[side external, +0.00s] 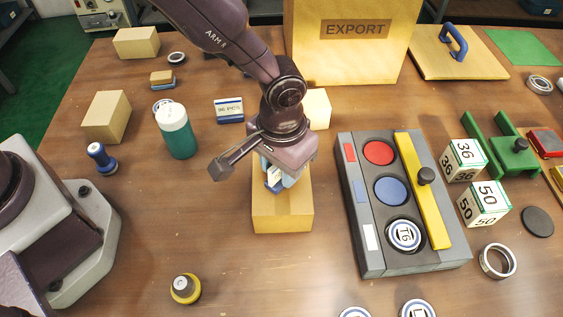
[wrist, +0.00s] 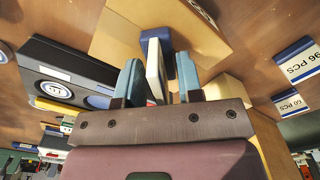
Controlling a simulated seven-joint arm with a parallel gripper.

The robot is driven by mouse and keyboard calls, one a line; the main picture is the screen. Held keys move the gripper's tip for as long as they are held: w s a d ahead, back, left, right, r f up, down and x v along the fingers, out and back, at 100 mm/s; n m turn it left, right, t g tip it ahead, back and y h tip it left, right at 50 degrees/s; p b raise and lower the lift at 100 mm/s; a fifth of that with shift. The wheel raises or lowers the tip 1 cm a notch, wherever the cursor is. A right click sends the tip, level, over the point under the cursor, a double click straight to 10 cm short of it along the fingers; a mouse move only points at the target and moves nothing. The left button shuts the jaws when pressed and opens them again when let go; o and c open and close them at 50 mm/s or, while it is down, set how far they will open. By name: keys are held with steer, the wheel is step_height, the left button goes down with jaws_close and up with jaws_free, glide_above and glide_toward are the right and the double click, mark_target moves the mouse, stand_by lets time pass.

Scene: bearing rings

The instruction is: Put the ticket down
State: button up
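My gripper (wrist: 158,75) has its two teal fingers on either side of a ticket, a white card (wrist: 154,68) with dark blue parts. The ticket is tilted and seen nearly edge-on in the wrist view, with its printed face not readable. In the side external view, my gripper (side external: 280,178) points down above a tan box (side external: 283,214), and a bit of the white and blue ticket (side external: 272,180) shows below the palm. The fingers partly hide it, and I cannot tell whether it touches the box.
A grey tray (side external: 372,262) with coloured discs lies to the right. A large EXPORT carton (side external: 350,55) stands behind.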

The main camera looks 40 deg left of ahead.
step_height(320, 180, up, 12)
steer(key=shift+r, duration=0.2)
stand_by(0.4)
steer(key=s+a+r+t+h, duration=0.1)
steer(key=s+a+r+t, duration=0.15)
steer(key=a+r, duration=0.95)
steer(key=s+a+r+t+y, duration=0.1)
steer(key=s+a+r+t, duration=0.1)
steer(key=s+a, duration=1)
steer(key=shift+a+t, duration=0.2)
steer(key=shift+t, duration=0.35)
steer(key=shift+s, duration=0.1)
steer(key=o, duration=1.2)
steer(key=shift+r, duration=0.1)
